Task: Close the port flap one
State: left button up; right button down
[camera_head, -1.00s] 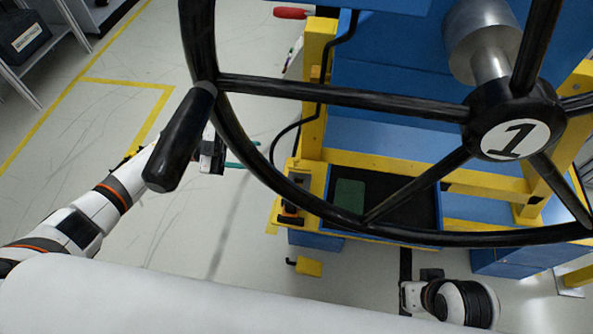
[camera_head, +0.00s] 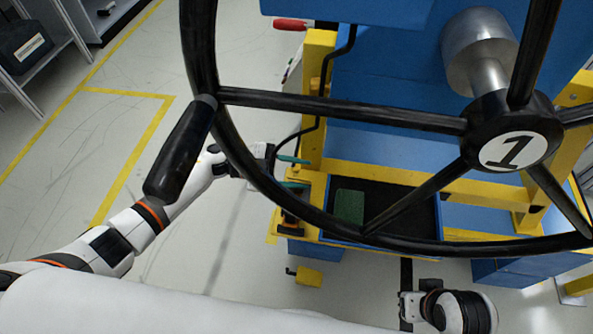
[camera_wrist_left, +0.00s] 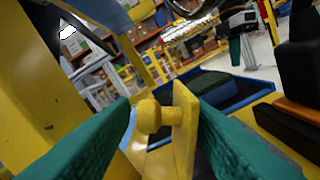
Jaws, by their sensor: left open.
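My left gripper (camera_head: 290,172) reaches in from the left to the near left side of the yellow and blue module, behind the wheel's rim. In the left wrist view its two green fingers (camera_wrist_left: 165,135) are apart. Between them stands a yellow plate (camera_wrist_left: 185,125) with a round yellow knob (camera_wrist_left: 149,116), seen nearly edge-on; it looks like the port flap. I cannot tell whether a finger touches it. In the head view I cannot make this flap out for sure. My right gripper (camera_head: 408,305) is low at the right, its jaw opening unclear.
A large black steering wheel (camera_head: 310,106) marked 1 covers much of the head view; its black handle (camera_head: 180,150) hangs over my left forearm. A blue tray (camera_head: 440,215) with a green block (camera_head: 349,206) sits on the module. A yellow pedal-like piece (camera_head: 309,275) sticks out below. Floor at left is free.

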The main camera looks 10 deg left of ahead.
pick_arm(q)
jog(key=c, duration=0.9)
jog(key=shift+m, duration=0.3)
pick_arm(e)
jog(key=shift+s+r, duration=0.1)
jog(key=shift+s, duration=0.05)
pick_arm(q)
jog(key=shift+s+m+b, duration=0.2)
jog(key=shift+m+b, duration=0.15)
jog(key=shift+m, duration=0.25)
jog(key=shift+s+m, duration=0.1)
jog(key=shift+m, duration=0.2)
jog(key=m, duration=0.1)
jog(key=m+b, duration=0.1)
jog(key=s+m+b, duration=0.1)
jog(key=shift+f+m, duration=0.25)
jog(key=shift+m, duration=0.15)
jog(key=shift+s+m, duration=0.1)
jog(key=shift+m, duration=0.4)
pick_arm(e)
jog(key=shift+w+a+t, duration=0.15)
jog(key=shift+w+t, duration=0.25)
jog(key=shift+w, duration=0.15)
jog(key=shift+w+a+t, duration=0.15)
jog(key=shift+w+t, duration=0.25)
jog(key=shift+w, duration=0.15)
